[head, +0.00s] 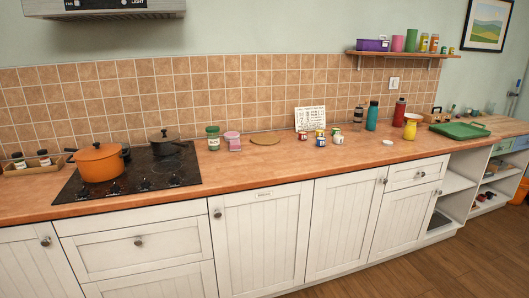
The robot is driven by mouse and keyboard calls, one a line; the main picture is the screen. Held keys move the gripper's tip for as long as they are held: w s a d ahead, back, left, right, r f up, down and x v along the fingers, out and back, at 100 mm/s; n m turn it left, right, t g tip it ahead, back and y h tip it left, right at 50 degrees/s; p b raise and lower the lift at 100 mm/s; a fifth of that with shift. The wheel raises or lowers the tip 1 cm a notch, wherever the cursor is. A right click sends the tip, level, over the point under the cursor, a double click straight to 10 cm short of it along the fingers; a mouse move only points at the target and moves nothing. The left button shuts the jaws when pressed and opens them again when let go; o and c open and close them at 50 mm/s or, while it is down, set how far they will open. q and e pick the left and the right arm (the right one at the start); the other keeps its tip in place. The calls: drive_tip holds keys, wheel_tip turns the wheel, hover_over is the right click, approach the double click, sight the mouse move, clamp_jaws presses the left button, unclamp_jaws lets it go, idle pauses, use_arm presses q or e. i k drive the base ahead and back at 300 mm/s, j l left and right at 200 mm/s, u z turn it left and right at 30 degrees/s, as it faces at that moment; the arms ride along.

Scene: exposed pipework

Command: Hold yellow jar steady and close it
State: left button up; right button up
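A yellow jar (410,129) stands upright on the wooden counter at the right, near the red bottle. Its top looks white and wide, and I cannot make out whether it is open. A small white round disc (387,142), which looks like a lid, lies flat on the counter to the left of the jar, near the front edge and apart from it. Neither of my grippers is in view.
Red (398,112) and teal (372,116) bottles stand behind and left of the jar. A green tray (459,130) lies to its right. Several small jars (320,139) are further left. An orange pot (98,162) stands on the black hob (130,178). The counter (265,165) is clear along its front.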

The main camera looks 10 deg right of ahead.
sight(409, 131)
drive_tip(key=i+l+z, duration=0.15)
drive_tip(key=i+z, duration=0.3)
drive_tip(key=i+l+z, duration=0.1)
drive_tip(key=i+z, duration=0.15)
drive_tip(key=z, duration=0.15)
drive_tip(key=i+z, duration=0.45)
drive_tip(key=i+j+z, duration=0.2)
drive_tip(key=z, duration=0.2)
drive_tip(key=i+l, duration=0.15)
drive_tip(key=i, duration=0.55)
drive_tip(key=i+l+z, duration=0.15)
drive_tip(key=i, duration=0.55)
drive_tip(key=i+u, duration=0.3)
drive_tip(key=i+l+u, duration=0.3)
drive_tip(key=i, duration=0.15)
